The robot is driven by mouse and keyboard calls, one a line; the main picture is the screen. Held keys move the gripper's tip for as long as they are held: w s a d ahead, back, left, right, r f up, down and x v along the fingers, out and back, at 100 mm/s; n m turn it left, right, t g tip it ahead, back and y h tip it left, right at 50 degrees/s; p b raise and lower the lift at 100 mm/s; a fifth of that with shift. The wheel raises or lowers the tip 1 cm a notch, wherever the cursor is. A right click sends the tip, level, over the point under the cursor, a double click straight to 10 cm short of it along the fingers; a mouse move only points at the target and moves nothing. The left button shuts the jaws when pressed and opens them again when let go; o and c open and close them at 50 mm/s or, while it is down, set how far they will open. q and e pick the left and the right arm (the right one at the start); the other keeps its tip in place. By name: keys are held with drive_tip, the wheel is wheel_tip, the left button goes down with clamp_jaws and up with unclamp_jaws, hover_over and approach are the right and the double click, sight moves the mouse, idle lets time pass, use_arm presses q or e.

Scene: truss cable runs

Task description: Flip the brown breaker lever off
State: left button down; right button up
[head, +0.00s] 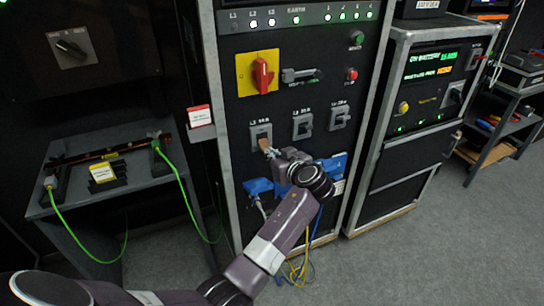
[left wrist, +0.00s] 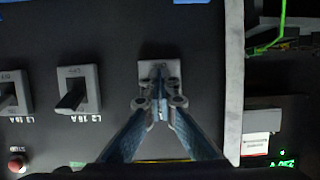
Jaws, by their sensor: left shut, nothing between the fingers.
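The brown breaker lever (head: 264,144) shows at the leftmost of three grey breakers in a row on the tall black cabinet. Its grey breaker plate (head: 261,131) also shows in the left wrist view (left wrist: 146,68), behind my fingertips. My left gripper (head: 272,153) is shut and empty, its tips right at the lever's lower end. In the left wrist view its two blue fingers (left wrist: 160,90) meet in front of this breaker and hide most of the lever. I cannot tell whether they touch it. My right gripper is not in view.
Two more breakers (head: 302,126) (head: 340,116) sit to the right. Above are a red rotary switch (head: 263,75), a grey handle (head: 300,75) and a red button (head: 352,75). Blue plugs (head: 258,187) and yellow cables (head: 299,262) are below. A grey table (head: 150,177) stands left.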

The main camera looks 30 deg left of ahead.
use_arm(q)
drive_tip(key=shift+a+r, duration=0.1)
drive_tip(key=shift+r, duration=0.05)
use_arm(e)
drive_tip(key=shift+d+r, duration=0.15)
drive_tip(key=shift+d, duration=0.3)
use_arm(q)
drive_tip(key=shift+r, duration=0.15)
drive_tip(key=shift+r+p, duration=0.45)
drive_tip(key=shift+r, duration=0.05)
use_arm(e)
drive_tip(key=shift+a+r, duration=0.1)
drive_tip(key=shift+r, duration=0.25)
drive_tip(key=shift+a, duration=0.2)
